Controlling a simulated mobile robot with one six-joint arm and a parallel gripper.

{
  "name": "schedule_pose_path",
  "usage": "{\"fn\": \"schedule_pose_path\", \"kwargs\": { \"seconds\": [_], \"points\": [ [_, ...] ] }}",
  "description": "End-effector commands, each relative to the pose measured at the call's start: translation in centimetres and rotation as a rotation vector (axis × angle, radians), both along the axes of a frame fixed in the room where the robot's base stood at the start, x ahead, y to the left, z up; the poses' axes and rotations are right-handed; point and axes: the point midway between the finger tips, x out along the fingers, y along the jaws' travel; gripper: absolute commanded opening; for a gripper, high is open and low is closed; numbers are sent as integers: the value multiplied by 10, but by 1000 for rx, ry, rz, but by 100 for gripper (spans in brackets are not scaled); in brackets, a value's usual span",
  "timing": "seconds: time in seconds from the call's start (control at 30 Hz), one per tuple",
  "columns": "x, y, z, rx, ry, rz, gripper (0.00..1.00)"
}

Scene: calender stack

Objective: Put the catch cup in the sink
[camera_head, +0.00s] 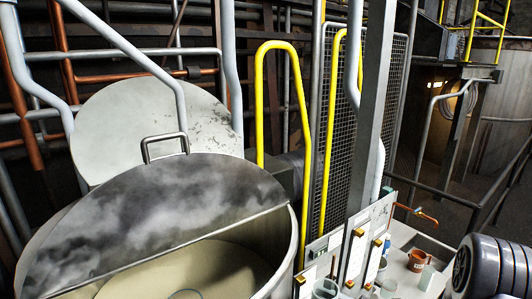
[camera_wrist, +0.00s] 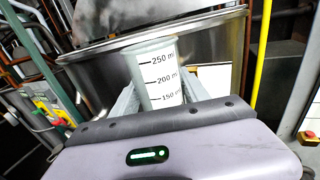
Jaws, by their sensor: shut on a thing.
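The catch cup (camera_wrist: 160,70), a pale translucent measuring cup with black volume marks, stands nearly upright between the two fingers of my gripper (camera_wrist: 163,92) in the wrist view. The fingers are shut on its sides. Its lower end is hidden behind the gripper body. A large metal vat lies close behind it. In the head view my gripper is not clearly seen. The sink seems to be the recessed basin (camera_head: 430,244) at lower right, below a copper tap (camera_head: 418,213).
The big vat (camera_head: 295,245) with a half lid (camera_head: 150,215) fills the left of the head view. A brown mug (camera_head: 417,261) and clear cups (camera_head: 325,289) are at lower right. Yellow rails (camera_head: 259,100) and a grey post (camera_head: 372,110) stand behind.

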Motion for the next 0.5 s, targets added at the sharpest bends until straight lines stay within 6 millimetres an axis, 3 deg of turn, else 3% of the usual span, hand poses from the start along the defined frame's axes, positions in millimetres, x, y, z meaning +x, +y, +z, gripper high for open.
{"fn": "schedule_pose_path", "kwargs": {
  "seconds": [0.13, 0.37, 0.5],
  "points": [
    [-25, -7, -50, 13, -3, -38, 0],
    [-23, -6, -121, 9, -6, -34, 0],
    [-23, -6, -179, 9, -6, -34, 0]
  ]
}}
